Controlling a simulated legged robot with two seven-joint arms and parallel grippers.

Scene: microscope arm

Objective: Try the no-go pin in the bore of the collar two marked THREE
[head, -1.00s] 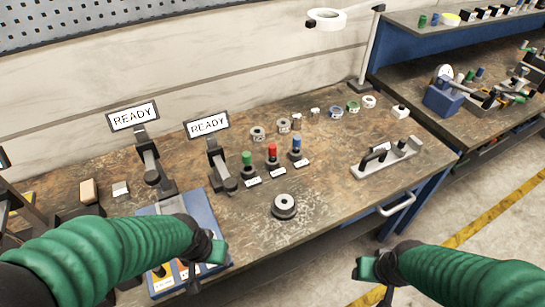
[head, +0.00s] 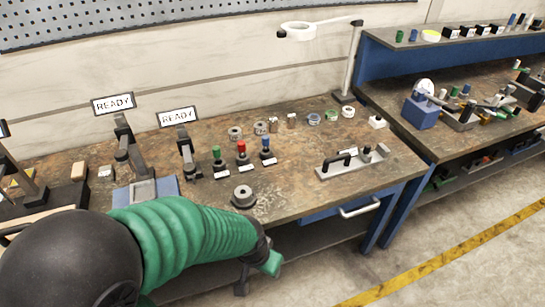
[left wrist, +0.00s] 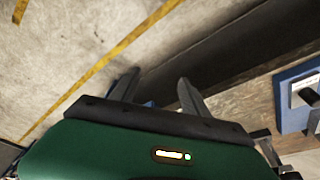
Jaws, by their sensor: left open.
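Three plug gauges stand in a row on the bench, with a green (head: 217,155), a red (head: 241,150) and a blue handle (head: 265,146). Small labels lie in front of them, too small to read. Several ring-shaped collars (head: 234,133) line the back of the bench; I cannot tell which is marked THREE. A grey round block with a hole (head: 243,196) sits in front of the gauges. My left gripper (head: 256,275) is past the bench's front edge. In the left wrist view its two fingers (left wrist: 158,88) are apart and empty. My right gripper is out of view.
A grey fixture with a black handle (head: 352,160) stands at the bench's right. A ring lamp (head: 298,31) hangs above. Two READY signs (head: 114,103) stand on posts at left. A drawer handle (head: 361,208) sticks out in front. A second bench stands at right.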

